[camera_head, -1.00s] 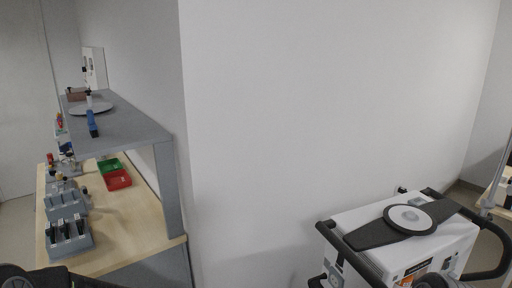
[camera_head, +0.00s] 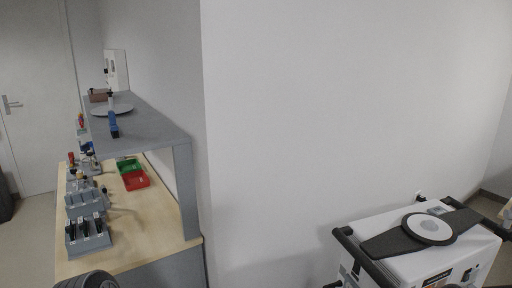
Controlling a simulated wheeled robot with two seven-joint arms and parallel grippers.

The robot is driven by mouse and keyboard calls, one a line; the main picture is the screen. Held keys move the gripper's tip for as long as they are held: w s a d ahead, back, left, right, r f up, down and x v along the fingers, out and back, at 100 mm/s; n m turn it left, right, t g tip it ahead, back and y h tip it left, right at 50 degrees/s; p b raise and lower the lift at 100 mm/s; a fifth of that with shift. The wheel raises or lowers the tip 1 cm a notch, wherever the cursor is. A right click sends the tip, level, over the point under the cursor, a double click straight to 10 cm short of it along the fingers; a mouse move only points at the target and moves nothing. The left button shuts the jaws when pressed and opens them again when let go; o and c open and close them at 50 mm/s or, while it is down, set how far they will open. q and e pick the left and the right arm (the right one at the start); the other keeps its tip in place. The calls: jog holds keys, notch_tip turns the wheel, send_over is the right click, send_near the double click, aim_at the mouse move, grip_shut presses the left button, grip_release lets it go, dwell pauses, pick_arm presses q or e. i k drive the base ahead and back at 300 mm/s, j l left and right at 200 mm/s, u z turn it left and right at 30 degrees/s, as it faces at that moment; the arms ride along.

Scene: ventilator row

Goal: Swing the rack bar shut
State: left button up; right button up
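I cannot make out a rack bar anywhere in the head view. Neither gripper shows in it. A dark rounded part at the bottom left edge looks like part of my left arm, but no fingers show there.
A wooden workbench (camera_head: 142,226) with a grey shelf (camera_head: 150,130) stands left. It bears grey holders (camera_head: 88,238), a green bin (camera_head: 129,165) and a red bin (camera_head: 135,180). A wall fills the middle. A white wheeled machine (camera_head: 466,249) stands lower right. A closed door (camera_head: 35,110) is far left.

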aim_at(104, 190)
jog(key=i+j+u, duration=0.1)
jog(key=u, duration=0.3)
jog(key=i+u, duration=0.25)
jog(key=u, duration=0.15)
jog(key=i+u, duration=0.15)
jog(key=u, duration=0.3)
jog(key=j+z, duration=0.25)
jog(key=j, duration=0.25)
jog(key=k+j+z, duration=0.25)
jog(key=j, duration=0.2)
jog(key=i, duration=0.05)
